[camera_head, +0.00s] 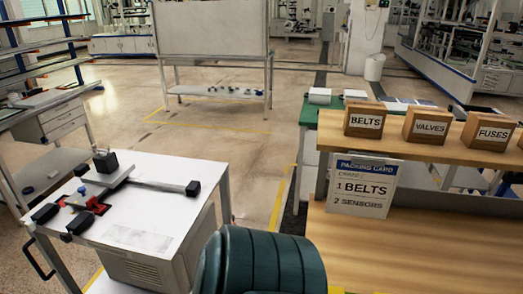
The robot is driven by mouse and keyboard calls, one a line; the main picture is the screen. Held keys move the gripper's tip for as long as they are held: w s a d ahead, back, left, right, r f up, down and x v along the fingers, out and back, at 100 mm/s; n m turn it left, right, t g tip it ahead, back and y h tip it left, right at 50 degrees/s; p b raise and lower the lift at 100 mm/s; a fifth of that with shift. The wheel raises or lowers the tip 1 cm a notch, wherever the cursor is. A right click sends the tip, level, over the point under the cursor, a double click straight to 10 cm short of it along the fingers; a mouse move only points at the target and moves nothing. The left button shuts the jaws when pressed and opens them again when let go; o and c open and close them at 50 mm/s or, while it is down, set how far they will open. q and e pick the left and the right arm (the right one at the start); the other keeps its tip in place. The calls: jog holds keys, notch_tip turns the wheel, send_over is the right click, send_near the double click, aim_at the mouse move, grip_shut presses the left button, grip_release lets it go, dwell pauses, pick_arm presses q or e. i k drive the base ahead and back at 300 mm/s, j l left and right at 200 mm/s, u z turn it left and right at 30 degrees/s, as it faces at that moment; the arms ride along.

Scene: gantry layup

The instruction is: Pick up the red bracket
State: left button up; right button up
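A small red piece (97,205), which looks like the red bracket, lies on top of the white cart (150,235) at the lower left. It sits among black and grey parts, and some of it is hidden by them. Black blocks (46,213) lie to its left and in front of it. A grey plate with a black cube (105,161) is just behind it, and a dark bar with a black end block (192,188) reaches to the right. Neither of my grippers shows in the head view.
A dark teal ribbed rounded body (262,262) fills the bottom middle. A wooden bench (400,245) at right carries boxes marked BELTS (366,120), VALVES (428,126) and FUSES (488,131), and a packing sign (362,187). Open floor (225,150) lies beyond the cart.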

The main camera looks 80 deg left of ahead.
aim_at(93, 204)
jog(key=i, duration=0.45)
jog(key=u, duration=4.2)
jog(key=k+l, duration=0.05)
